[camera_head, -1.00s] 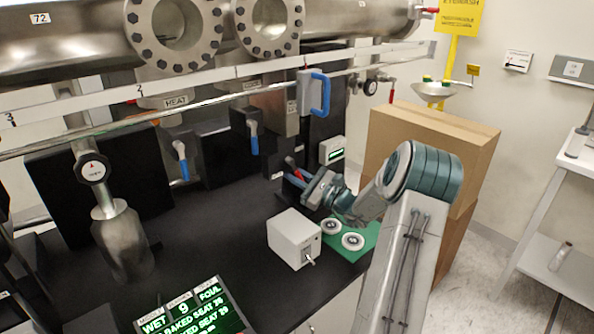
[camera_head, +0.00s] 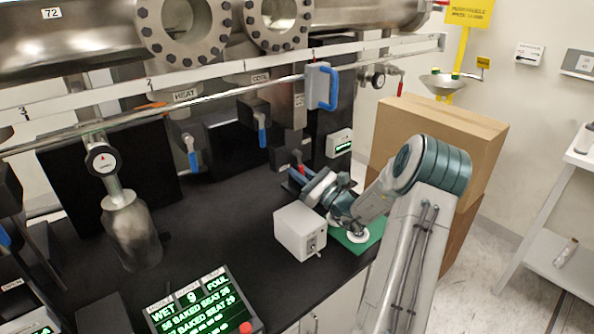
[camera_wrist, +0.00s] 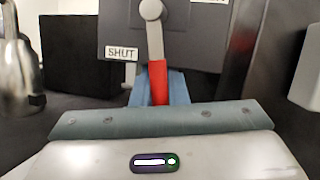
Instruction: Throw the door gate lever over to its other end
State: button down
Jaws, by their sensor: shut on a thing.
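The door gate lever has a grey arm hanging from a round pivot and a red grip (camera_wrist: 158,82). In the wrist view it points down, leaning slightly to the right, on a dark plate. A "SHUT" label (camera_wrist: 120,53) is left of it; a second label at the top right is cut off. My gripper (camera_wrist: 158,97) is shut on the red grip, with its blue fingers on both sides. In the head view my gripper (camera_head: 297,177) reaches the low dark block at the back of the black bench, where a bit of red shows. The fingertips are hard to see there.
A light grey box with a toggle (camera_head: 300,231) stands just in front of my wrist. A green mat with a white disc (camera_head: 358,237) lies under my arm. A cardboard box (camera_head: 440,130) stands right. A small display (camera_head: 339,143) and blue-handled valves (camera_head: 262,136) are behind.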

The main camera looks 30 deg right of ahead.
jog(key=c, duration=1.4)
grip_release()
jog(key=shift+c, duration=0.2)
jog(key=s+d+b, duration=0.1)
jog(key=s+d, duration=0.4)
jog(key=s, duration=0.7)
jog(key=shift+d+f+b, duration=0.25)
jog(key=shift+d+b, duration=0.1)
jog(key=shift+d, duration=0.05)
jog(key=shift+w, duration=0.1)
